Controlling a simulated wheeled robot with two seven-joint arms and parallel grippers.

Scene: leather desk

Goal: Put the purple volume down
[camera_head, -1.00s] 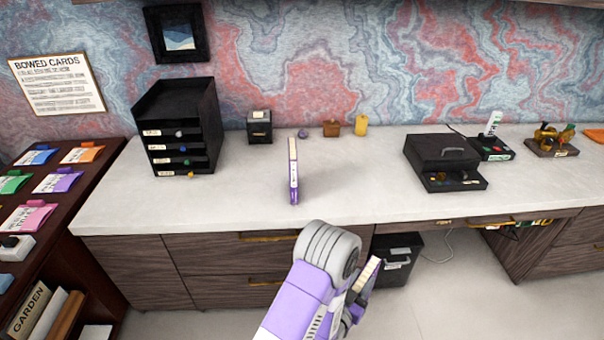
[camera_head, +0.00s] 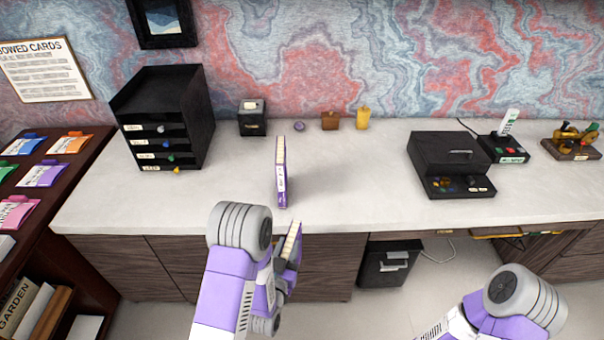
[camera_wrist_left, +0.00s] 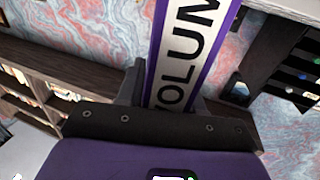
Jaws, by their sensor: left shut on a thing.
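My left gripper (camera_head: 283,268) is shut on a purple volume (camera_head: 291,240), held in front of the desk's front edge, apart from the desktop. In the left wrist view the volume (camera_wrist_left: 188,45) stands out from between the fingers (camera_wrist_left: 168,98), its spine white with dark "VOLUM" lettering and purple borders. In the head view my wrist hides part of the fingers and of the book. Another purple-and-white book (camera_head: 281,175) stands upright on the desktop (camera_head: 350,185), just beyond the held one. My right arm shows at the lower right, its gripper out of frame.
A black drawer unit (camera_head: 165,118) stands at the left of the desk. A black box (camera_head: 450,160) with an open drawer stands at the right. Small items, including a yellow one (camera_head: 363,119), line the back. The desktop beside the standing book is clear.

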